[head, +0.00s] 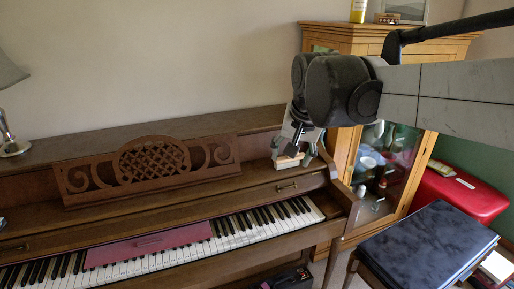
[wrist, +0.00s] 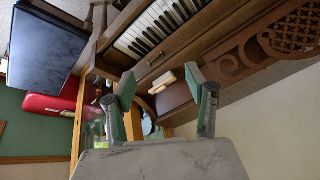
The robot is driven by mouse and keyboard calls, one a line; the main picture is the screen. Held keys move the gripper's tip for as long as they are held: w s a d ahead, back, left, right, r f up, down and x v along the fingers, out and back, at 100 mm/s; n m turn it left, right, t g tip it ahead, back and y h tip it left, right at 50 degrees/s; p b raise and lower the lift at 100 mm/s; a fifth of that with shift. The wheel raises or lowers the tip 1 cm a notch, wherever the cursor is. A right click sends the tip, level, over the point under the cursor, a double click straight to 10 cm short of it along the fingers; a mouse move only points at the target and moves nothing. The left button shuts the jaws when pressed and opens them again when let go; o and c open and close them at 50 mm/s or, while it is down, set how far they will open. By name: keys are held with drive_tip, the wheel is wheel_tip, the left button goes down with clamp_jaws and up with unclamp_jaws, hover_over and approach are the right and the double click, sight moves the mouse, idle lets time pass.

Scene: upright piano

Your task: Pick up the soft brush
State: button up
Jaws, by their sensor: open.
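The soft brush (wrist: 163,80), a small block with a pale wooden back and cream bristles, lies on the brown wood at the right end of the piano (wrist: 215,28). In the head view the brush (head: 289,161) shows just below my gripper (head: 293,152). In the wrist view my gripper (wrist: 159,83) is open, with one green-padded finger to either side of the brush in the picture. Nothing is held. I cannot tell how much space is left between the fingertips and the brush.
The carved music rest (head: 150,170) stands left of the brush. A glass-fronted wooden cabinet (head: 345,38) stands close behind on the right, with a yellow bottle (head: 358,10) on top. A pink cloth strip (head: 150,244) lies over some keys. A dark-topped bench (head: 425,248) is at lower right.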

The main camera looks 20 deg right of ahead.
drive_tip(key=w+d+r+m+g+p, duration=0.1)
drive_tip(key=w+d+r+m+p, duration=0.2)
drive_tip(key=w, duration=0.9)
drive_tip(key=m+g+p, duration=0.4)
drive_tip(key=m+p, duration=0.1)
drive_tip(key=m, duration=0.4)
hover_over(290, 160)
drive_tip(key=w+d, duration=0.1)
wheel_tip(290, 160, down, 12)
drive_tip(key=f, duration=0.8)
drive_tip(key=shift+w+f, duration=0.2)
drive_tip(key=shift+f, duration=0.05)
drive_tip(key=shift+w+a+f+p, duration=0.1)
drive_tip(key=shift+f+p, duration=0.05)
drive_tip(key=shift+f, duration=0.75)
drive_tip(key=shift+w+a+f+p, duration=0.1)
drive_tip(key=shift+a+f, duration=0.05)
drive_tip(key=shift+f, duration=0.7)
drive_tip(key=shift+w+a+f+p, duration=0.1)
drive_tip(key=shift+f+p, duration=0.05)
drive_tip(key=shift+f, duration=0.75)
drive_tip(key=shift+s, duration=0.1)
clamp_jaws()
drive_tip(key=shift+r, duration=0.1)
